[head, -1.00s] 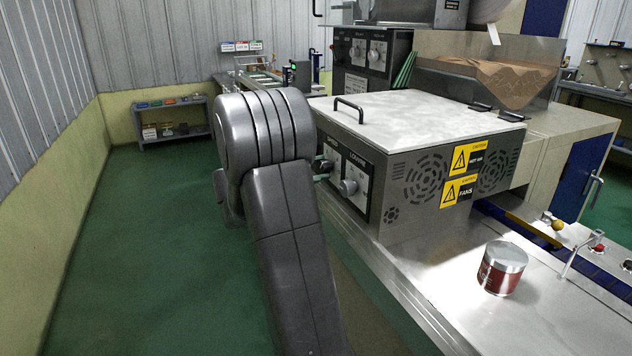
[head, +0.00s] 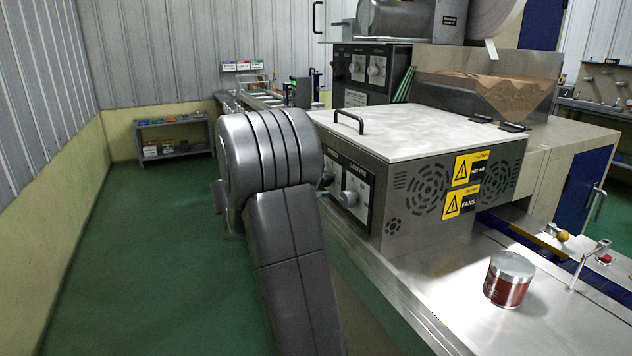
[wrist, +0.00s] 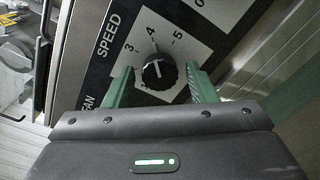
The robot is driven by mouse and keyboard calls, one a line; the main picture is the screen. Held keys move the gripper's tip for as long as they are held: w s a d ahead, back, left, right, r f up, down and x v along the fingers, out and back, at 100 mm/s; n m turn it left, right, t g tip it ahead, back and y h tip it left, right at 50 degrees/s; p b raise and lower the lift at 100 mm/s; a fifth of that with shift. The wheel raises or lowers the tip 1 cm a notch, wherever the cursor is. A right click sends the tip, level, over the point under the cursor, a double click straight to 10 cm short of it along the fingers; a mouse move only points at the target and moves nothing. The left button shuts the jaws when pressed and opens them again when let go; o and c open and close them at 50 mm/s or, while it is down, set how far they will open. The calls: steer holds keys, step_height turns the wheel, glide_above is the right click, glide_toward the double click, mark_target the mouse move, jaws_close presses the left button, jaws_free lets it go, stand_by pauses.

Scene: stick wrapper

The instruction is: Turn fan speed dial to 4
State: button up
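The fan speed dial (wrist: 158,75) is a round black knob on a white scale plate, seen in the wrist view below the word SPEED. The numbers 3, 4 and 5 show around its upper side. A thin pale mark on the knob points roughly up toward the 4; its exact setting is hard to read. My gripper (wrist: 160,69) is open, with one green finger on each side of the knob and a visible gap to it. In the head view my arm hides the gripper. The control panel (head: 363,181) shows there on the front of the metal heater box.
The heater box (head: 415,165) has a white lid with a handle and yellow warning labels. Another knob (head: 350,197) sits on its panel, close to my arm. A red can (head: 509,281) stands on the steel bench (head: 450,285). The green floor at left is clear.

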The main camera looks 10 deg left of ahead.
steer(key=shift+a, duration=0.1)
steer(key=v, duration=1.3)
steer(key=shift+s+a, duration=0.25)
steer(key=shift+s, duration=0.05)
steer(key=x, duration=1.4)
steer(key=shift+a, duration=0.15)
steer(key=s+a+n+p, duration=0.6)
steer(key=a+n+p, duration=0.3)
steer(key=a+p, duration=0.1)
steer(key=shift+s+a, duration=0.2)
steer(key=shift+s, duration=0.15)
stand_by(2.1)
